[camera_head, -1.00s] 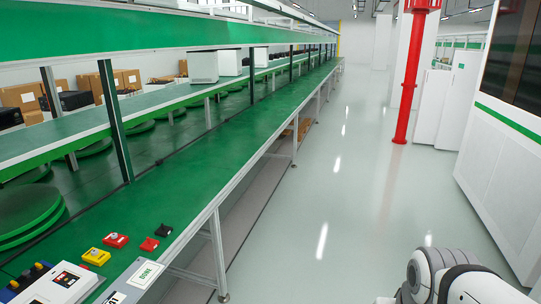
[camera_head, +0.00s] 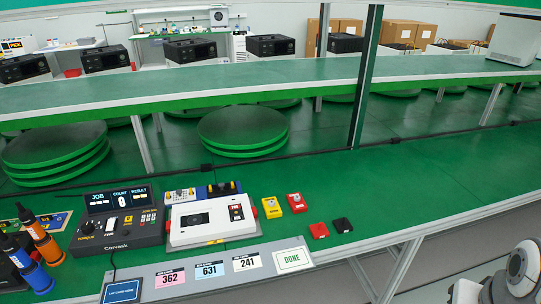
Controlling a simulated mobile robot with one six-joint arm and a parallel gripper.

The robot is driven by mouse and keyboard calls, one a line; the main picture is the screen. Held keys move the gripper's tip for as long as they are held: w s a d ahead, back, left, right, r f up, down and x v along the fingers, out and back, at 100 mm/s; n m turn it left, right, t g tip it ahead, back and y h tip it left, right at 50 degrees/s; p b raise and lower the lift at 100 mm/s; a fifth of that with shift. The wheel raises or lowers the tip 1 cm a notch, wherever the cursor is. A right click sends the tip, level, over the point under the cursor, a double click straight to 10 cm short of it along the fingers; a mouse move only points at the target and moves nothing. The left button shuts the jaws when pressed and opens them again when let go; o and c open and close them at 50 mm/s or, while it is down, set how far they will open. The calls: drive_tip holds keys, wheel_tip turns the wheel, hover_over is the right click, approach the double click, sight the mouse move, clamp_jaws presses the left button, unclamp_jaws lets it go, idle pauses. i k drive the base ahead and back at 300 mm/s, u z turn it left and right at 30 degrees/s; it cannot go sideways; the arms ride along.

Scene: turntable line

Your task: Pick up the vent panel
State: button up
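I cannot make out for certain which piece is the vent panel. A white panel-like unit (camera_head: 211,218) with a dark-edged window and a small red display lies on the green bench (camera_head: 400,185), left of the middle. Beside it on the right are a yellow piece (camera_head: 271,208) and a red piece (camera_head: 296,203), each with a light round top. A second, flat red piece (camera_head: 319,231) and a black piece (camera_head: 342,225) lie nearer the bench edge. Part of my arm shows at the lower right, away from these things. My gripper is not in view.
A dark console (camera_head: 118,222) reading JOB, COUNT, RESULT stands left of the white unit. Cards, including DONE (camera_head: 293,259), line the front edge. Green turntables (camera_head: 243,128) and an upper shelf lie behind. The bench's right side is clear.

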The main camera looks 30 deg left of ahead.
sight(222, 189)
drive_tip(key=u, duration=0.8)
drive_tip(key=i, duration=1.15)
drive_tip(key=u, duration=0.65)
drive_tip(key=k, duration=0.75)
drive_tip(key=u, duration=0.15)
drive_tip(key=i, duration=0.8)
drive_tip(key=z, duration=0.1)
